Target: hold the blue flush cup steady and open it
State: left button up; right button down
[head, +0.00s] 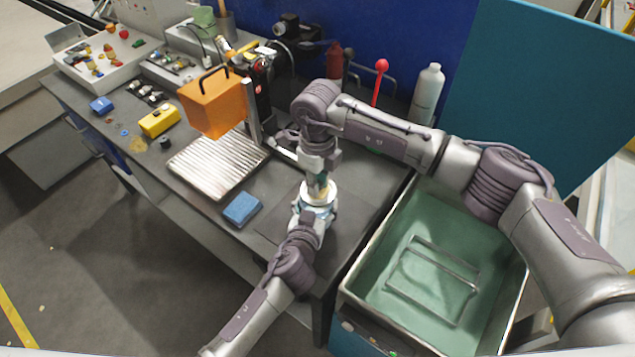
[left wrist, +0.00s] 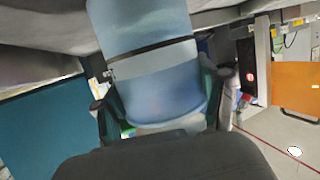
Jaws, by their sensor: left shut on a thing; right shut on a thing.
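The blue flush cup (head: 299,203) stands near the front right of the dark bench, largely hidden by both my grippers. In the left wrist view the pale blue cup (left wrist: 158,88) fills the middle, with a dark band and a small clasp-like piece around it. My left gripper (head: 315,208) is shut on the cup body, one finger on each side. My right gripper (head: 319,183) comes down from above and is shut on the pale top of the cup. Whether the top is apart from the body is too small to tell.
A blue sponge-like block (head: 241,208) lies left of the cup. A ribbed metal tray (head: 205,172) and an orange box (head: 212,103) are behind it. A green-lined bin (head: 390,300) with a wire frame stands right of the bench. A white bottle (head: 428,92) stands behind.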

notch_tip(320, 180, up, 4)
jog(key=shift+f, duration=0.25)
pick_arm(q)
jog(key=o, duration=1.7)
